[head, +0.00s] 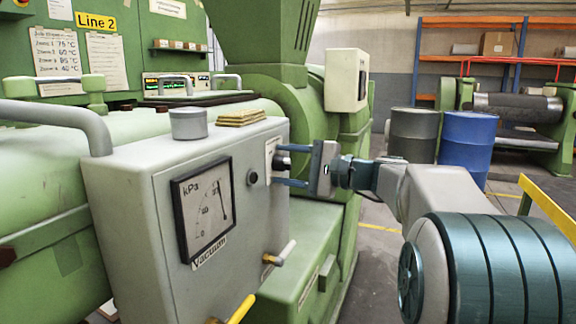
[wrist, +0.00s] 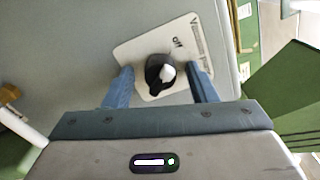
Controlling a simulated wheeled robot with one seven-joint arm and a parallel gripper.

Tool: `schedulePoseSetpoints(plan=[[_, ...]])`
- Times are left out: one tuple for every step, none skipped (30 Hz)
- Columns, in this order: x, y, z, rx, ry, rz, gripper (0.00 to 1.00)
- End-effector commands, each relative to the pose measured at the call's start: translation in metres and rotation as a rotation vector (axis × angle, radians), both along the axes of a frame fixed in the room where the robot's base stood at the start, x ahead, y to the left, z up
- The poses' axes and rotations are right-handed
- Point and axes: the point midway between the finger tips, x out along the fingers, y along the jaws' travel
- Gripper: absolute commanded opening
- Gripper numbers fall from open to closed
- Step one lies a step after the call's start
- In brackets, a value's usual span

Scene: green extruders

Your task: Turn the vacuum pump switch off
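The vacuum pump switch is a dark round knob (wrist: 157,76) on a white label plate (wrist: 135,52) on the grey vacuum box (head: 130,200). In the wrist view the plate shows "Off" above the knob and "Vacuum Pump" lettering to the right. A pale patch shows on the knob; I cannot tell which position it is set to. My gripper (wrist: 162,87) is open, with one blue finger on each side of the knob and visible gaps between. In the head view the knob (head: 281,163) sits between the fingers of my gripper (head: 286,166).
A kPa gauge (head: 204,208) labelled Vacuum is left of the switch, its needle toward the upper right. A small dark button (head: 252,177) is beside the switch. Valve handles (head: 280,255) stick out below. A yellow rail (head: 548,207) and drums (head: 467,145) stand right.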

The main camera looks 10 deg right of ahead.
Motion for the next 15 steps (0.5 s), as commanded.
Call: schedulePoseSetpoints(plan=[[0.000,0.000,0.000,0.000,0.000,0.000,0.52],[0.000,0.000,0.000,0.000,0.000,0.000,0.52],[-0.001,-0.001,0.000,0.000,0.000,-0.001,0.52],[-0.001,-0.002,0.000,0.000,0.000,-0.001,0.52],[-0.003,-0.004,0.000,0.000,0.000,-0.001,0.52],[-0.005,-0.008,0.000,0.000,0.000,-0.001,0.52],[-0.007,-0.011,0.000,0.000,0.000,-0.002,0.52],[-0.010,-0.015,0.000,0.000,-0.001,-0.004,0.52],[-0.014,-0.021,0.000,0.000,-0.001,-0.004,0.52],[-0.018,-0.025,0.000,0.000,-0.001,-0.004,0.52],[-0.021,-0.031,0.000,-0.001,-0.001,-0.004,0.52],[-0.027,-0.039,0.000,-0.001,-0.001,-0.006,0.52],[-0.031,-0.044,0.000,0.000,-0.001,-0.005,0.52],[-0.035,-0.050,0.000,0.000,0.000,-0.005,0.52],[-0.041,-0.058,0.000,0.000,0.000,-0.005,0.52]])
